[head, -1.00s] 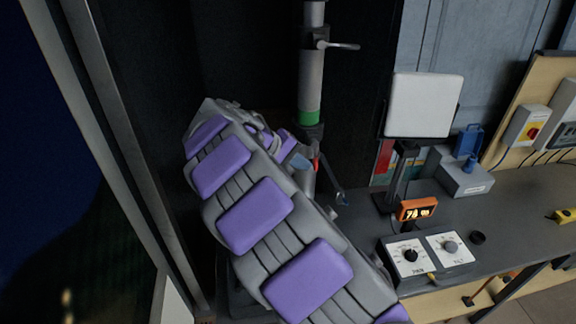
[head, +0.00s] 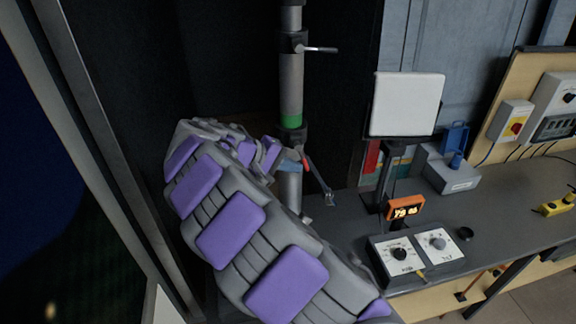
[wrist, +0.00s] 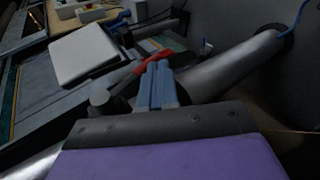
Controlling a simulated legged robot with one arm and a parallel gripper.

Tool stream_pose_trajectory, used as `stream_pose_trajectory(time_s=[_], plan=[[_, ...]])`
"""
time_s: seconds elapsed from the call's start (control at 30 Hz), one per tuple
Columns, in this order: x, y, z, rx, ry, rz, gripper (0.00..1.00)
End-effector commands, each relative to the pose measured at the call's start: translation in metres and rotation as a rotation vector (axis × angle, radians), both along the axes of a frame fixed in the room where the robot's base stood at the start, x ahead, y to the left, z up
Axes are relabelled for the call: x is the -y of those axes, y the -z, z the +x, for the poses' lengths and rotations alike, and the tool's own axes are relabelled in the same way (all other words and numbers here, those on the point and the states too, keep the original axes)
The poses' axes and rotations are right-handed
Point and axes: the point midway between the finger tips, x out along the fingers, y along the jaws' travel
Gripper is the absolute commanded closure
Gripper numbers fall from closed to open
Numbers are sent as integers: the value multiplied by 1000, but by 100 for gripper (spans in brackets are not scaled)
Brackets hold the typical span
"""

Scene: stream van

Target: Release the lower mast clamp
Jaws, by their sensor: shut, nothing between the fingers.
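The silver mast (head: 291,85) stands upright, with a green band low on it. The dark lower mast clamp (head: 292,135) sits just below that band. A red part (head: 305,160) shows beside the clamp; in the wrist view a red lever (wrist: 152,60) slants just behind my fingertips. My gripper (head: 288,165) is at the mast just below the lower clamp. Its blue fingers (wrist: 157,82) are shut and empty, close to the red lever; I cannot tell whether they touch it. My arm and fingers hide part of the clamp.
An upper clamp with a silver lever (head: 318,49) is higher on the mast. A white panel (head: 407,104) on a stand, an orange display (head: 405,207) and a knob box (head: 400,255) occupy the bench (head: 350,225) to the right. A dark wall is behind the mast.

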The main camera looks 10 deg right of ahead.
Motion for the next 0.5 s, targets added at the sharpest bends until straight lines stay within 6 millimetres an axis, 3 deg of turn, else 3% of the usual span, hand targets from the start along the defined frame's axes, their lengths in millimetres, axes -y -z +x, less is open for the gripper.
stream_pose_trajectory(time_s=[0.37,0.5], plan=[[13,7,1,-4,-4,-280,100],[25,5,-1,-2,1,-286,100]])
